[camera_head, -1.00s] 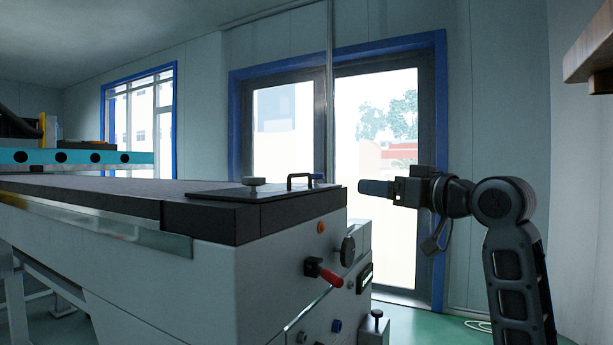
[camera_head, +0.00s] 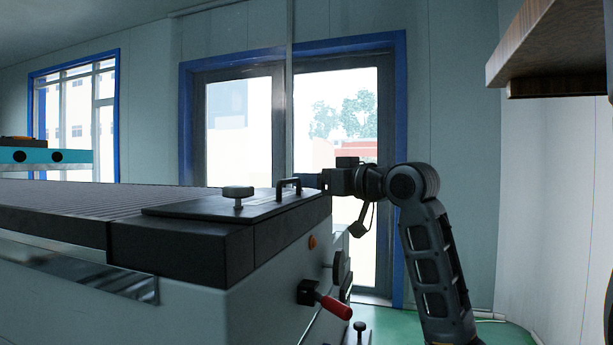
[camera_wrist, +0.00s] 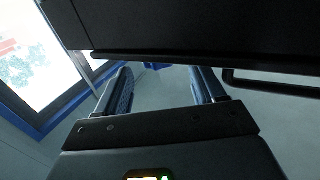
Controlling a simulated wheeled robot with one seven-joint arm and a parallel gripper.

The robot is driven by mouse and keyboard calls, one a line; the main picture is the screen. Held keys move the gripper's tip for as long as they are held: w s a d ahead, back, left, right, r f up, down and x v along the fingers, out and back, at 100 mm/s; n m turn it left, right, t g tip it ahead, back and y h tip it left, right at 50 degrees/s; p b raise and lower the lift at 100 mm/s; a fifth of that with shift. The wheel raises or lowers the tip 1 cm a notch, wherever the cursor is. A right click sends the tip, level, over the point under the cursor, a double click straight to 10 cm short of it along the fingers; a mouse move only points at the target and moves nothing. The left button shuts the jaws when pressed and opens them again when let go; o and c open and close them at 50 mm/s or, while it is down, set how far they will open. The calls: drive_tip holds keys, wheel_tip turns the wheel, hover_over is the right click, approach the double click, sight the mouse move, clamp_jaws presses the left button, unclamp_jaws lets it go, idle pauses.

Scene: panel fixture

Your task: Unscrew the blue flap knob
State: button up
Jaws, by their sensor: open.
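The dark flap plate (camera_head: 220,207) lies flat on top of the machine's near corner. It carries a black round knob (camera_head: 238,192) and a black bar handle (camera_head: 289,182). In the wrist view a small blue knob (camera_wrist: 156,66) shows partly at the edge of the dark flap, between my two fingers. In the head view I cannot make it out behind the handle and gripper. My gripper (camera_wrist: 160,78) is open, its fingers apart on either side of the blue knob, with no clear contact. In the head view my gripper (camera_head: 311,181) is at the flap's right end.
A red-handled lever (camera_head: 333,305) and a dark knob (camera_head: 340,267) stick out of the machine's side below. A wooden shelf (camera_head: 550,45) juts in at the upper right. Open floor lies to the right of the machine.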

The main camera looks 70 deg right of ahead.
drive_tip(key=shift+x, duration=1.2)
drive_tip(key=shift+c, duration=0.5)
drive_tip(key=c, duration=1)
drive_tip(key=shift+o, duration=0.2)
drive_tip(key=shift+f+y, duration=0.1)
drive_tip(key=shift+y, duration=0.2)
